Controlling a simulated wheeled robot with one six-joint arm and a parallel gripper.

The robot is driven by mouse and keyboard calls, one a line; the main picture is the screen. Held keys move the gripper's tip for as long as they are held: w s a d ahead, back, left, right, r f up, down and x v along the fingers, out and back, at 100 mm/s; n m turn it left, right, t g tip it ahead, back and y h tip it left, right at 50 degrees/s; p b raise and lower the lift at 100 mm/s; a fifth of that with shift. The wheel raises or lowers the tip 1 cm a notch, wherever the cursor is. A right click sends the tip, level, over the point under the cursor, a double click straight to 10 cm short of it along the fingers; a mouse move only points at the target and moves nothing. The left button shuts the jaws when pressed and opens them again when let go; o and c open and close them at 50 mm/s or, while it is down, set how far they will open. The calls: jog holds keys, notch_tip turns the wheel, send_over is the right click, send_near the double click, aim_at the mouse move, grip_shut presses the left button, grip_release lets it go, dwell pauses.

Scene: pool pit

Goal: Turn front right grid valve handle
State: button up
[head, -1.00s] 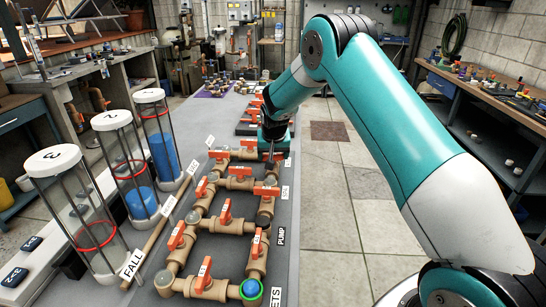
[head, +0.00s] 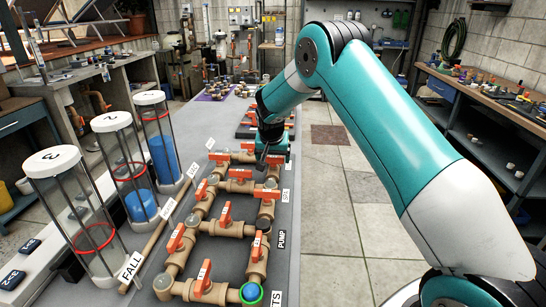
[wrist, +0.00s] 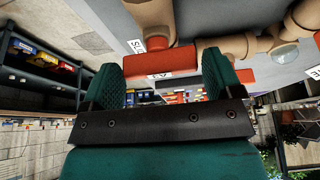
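The pipe grid with orange valve handles lies on the grey bench in the head view. The front right handle (head: 257,247) stands on the grid's right side, just behind the green-ringed blue cap. My gripper (head: 262,164) is farther back, above the grid's far right part and apart from that handle. In the wrist view, the two teal fingers of my gripper (wrist: 163,82) are spread with a gap between them. An orange handle (wrist: 160,62) with a white label shows beyond this gap; whether it touches a finger cannot be told.
Three clear cylinders with white caps (head: 53,162) stand left of the grid; the two farther ones hold blue fluid. A wooden rod with a FALL label (head: 131,266) lies between them and the grid. More orange-handled valves (head: 226,214) stand close together. The right floor is open.

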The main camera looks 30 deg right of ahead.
jog(key=shift+o, duration=0.9)
jog(key=b+v, duration=0.2)
jog(key=v, duration=1.5)
jog(key=shift+r, duration=0.25)
